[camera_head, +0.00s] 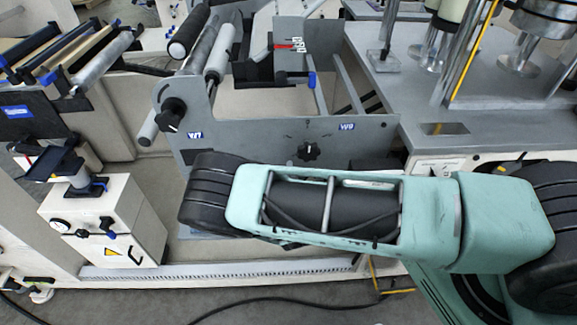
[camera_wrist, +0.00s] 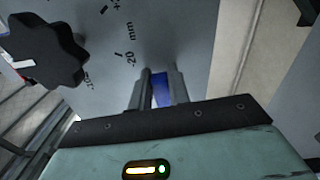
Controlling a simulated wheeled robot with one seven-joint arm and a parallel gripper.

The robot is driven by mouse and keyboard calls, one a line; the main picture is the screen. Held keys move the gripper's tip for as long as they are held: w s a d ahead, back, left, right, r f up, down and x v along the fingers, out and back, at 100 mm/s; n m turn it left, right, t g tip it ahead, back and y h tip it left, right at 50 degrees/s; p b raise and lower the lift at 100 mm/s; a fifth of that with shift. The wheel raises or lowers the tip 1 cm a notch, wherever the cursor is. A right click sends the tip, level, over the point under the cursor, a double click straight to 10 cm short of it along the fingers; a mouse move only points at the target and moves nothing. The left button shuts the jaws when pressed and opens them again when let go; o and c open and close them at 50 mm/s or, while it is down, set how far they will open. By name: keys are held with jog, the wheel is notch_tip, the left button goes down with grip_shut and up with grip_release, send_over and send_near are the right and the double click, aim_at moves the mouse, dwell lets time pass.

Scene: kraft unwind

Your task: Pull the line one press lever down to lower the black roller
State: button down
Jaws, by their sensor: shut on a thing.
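In the wrist view my gripper (camera_wrist: 158,88) is shut on a narrow blue piece (camera_wrist: 162,92), which shows between the two grey fingers. Most of this piece is hidden, and I cannot tell its full shape or its tilt. It looks like a lever's blue handle. In the head view my arm crosses the machine and my gripper is hidden behind it. A blue-ended handle (camera_head: 312,80) shows at the back on the machine, apart from my arm. I cannot make out which black roller belongs to the press lever; one black roller (camera_head: 188,38) shows at upper left.
A grey side plate (camera_head: 255,135) with black knobs (camera_head: 308,151) stands just behind my arm. A star knob (camera_wrist: 48,48) and a millimetre scale are close to my fingers in the wrist view. A white box (camera_head: 105,220) with a blue-ended valve stands at left.

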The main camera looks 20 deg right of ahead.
jog(key=shift+f+m, duration=0.75)
jog(key=shift+m, duration=0.05)
jog(key=shift+f, duration=0.1)
jog(key=c, duration=1.3)
grip_release()
jog(key=b+v, duration=0.3)
jog(key=v, duration=1.4)
jog(key=shift+s, duration=0.2)
